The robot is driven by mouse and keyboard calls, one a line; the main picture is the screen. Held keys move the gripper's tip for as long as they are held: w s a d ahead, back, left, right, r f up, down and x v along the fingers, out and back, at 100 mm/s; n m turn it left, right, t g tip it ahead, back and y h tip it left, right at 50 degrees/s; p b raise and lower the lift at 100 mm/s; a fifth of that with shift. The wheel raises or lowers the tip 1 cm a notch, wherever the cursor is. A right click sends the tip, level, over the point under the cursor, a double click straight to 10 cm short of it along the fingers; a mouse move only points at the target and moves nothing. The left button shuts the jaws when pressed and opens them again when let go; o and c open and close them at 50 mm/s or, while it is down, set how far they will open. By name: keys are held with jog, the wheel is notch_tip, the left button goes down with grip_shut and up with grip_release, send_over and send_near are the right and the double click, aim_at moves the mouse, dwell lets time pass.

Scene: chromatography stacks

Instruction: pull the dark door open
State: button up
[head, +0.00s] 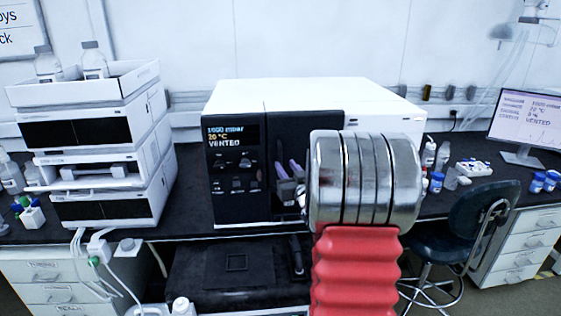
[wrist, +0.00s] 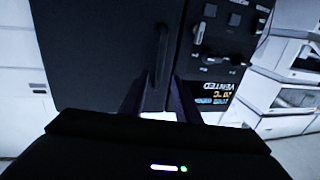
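The dark door (head: 290,128) is the right part of the front of the white-topped instrument. It looks shut, and my arm hides its right side in the head view. In the wrist view, turned upside down, the door (wrist: 85,50) fills the left and middle. Its upright bar handle (wrist: 161,48) stands near the door edge beside the control panel. My gripper (wrist: 160,82) is open, with one dark finger on each side of the handle's line. I cannot tell whether the fingers touch the handle. In the head view my gripper (head: 288,168) is before the door.
The control panel (head: 236,165) with its lit display reading VENTED is left of the door. A white instrument stack (head: 100,150) stands at the left. Small bottles (head: 437,180), a monitor (head: 525,120) and a dark chair (head: 475,220) are at the right.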

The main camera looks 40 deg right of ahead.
aim_at(281, 158)
jog(key=x, duration=0.6)
jog(key=shift+c, duration=0.2)
grip_shut()
dwell(0.4)
jog(key=shift+a, duration=0.2)
jog(key=shift+s+d, duration=0.2)
jog(key=shift+d, duration=0.05)
